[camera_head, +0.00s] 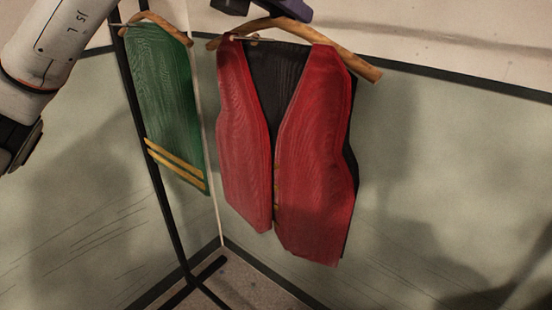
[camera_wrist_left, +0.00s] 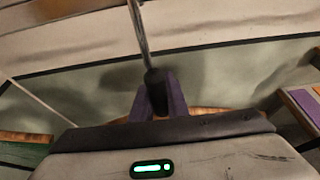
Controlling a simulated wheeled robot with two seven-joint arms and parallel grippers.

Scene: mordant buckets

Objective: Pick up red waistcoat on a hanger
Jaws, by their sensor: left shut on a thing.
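The red waistcoat (camera_head: 315,150) has a black back panel and hangs upright from a curved wooden hanger (camera_head: 345,58) in the head view. My left gripper (camera_head: 265,8) shows as purple fingers at the top edge, just above the middle of this hanger. In the left wrist view, my left gripper (camera_wrist_left: 160,98) is shut around the dark end of a thin metal rod. Part of the wooden hanger (camera_wrist_left: 205,111) shows behind the fingers. Whether the rod is the hanger's hook or a rack peg, I cannot tell. My right gripper is not in view.
Pale green walls meet behind; the space right of the red waistcoat is clear.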

